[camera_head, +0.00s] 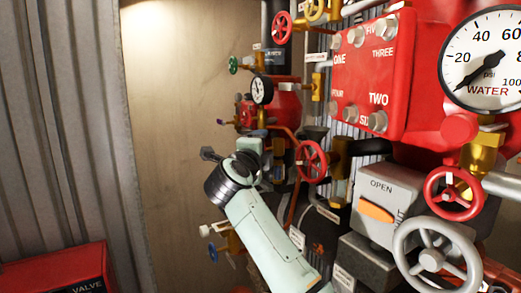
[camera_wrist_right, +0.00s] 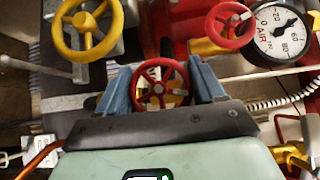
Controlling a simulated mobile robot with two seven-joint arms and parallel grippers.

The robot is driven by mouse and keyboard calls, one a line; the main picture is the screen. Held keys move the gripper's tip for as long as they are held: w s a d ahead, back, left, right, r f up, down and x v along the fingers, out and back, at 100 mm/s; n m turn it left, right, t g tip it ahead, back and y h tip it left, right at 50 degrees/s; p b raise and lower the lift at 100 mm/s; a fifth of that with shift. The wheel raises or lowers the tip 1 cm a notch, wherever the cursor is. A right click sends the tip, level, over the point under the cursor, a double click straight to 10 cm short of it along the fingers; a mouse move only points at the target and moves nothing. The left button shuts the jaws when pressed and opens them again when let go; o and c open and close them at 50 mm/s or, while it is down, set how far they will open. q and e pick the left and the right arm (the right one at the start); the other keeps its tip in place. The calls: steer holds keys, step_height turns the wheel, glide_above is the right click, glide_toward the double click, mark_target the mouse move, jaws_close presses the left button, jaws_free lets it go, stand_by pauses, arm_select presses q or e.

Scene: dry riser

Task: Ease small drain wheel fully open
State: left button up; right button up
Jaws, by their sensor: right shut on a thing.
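A small red handwheel (camera_wrist_right: 148,91) with spokes sits between the two blue fingers of my right gripper (camera_wrist_right: 164,75) in the right wrist view. The gripper is shut on this wheel, with a finger on either side of its rim. Part of the wheel's lower rim is hidden by the dark gripper body. In the head view my right arm reaches up from the bottom to the pipework; its fingertips and the held wheel cannot be made out there. No drain label is readable. My left gripper is not in view.
A larger red handwheel (camera_head: 312,160) stands right of my wrist in the head view. A red panel (camera_head: 350,75), a water gauge (camera_head: 489,57) and a grey handwheel (camera_head: 432,260) crowd the right. In the wrist view, a yellow handwheel (camera_wrist_right: 87,44) and an air gauge (camera_wrist_right: 283,38) are close by.

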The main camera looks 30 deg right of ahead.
steer(key=shift+r, duration=0.1)
stand_by(0.3)
steer(key=o, duration=1)
steer(key=shift+w, duration=0.1)
steer(key=shift+a, duration=0.1)
steer(key=shift+s+a, duration=0.2)
steer(key=shift+s, duration=0.05)
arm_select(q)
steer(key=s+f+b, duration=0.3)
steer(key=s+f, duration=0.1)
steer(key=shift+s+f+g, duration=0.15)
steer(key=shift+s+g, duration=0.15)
arm_select(e)
steer(key=shift+v, duration=6.35)
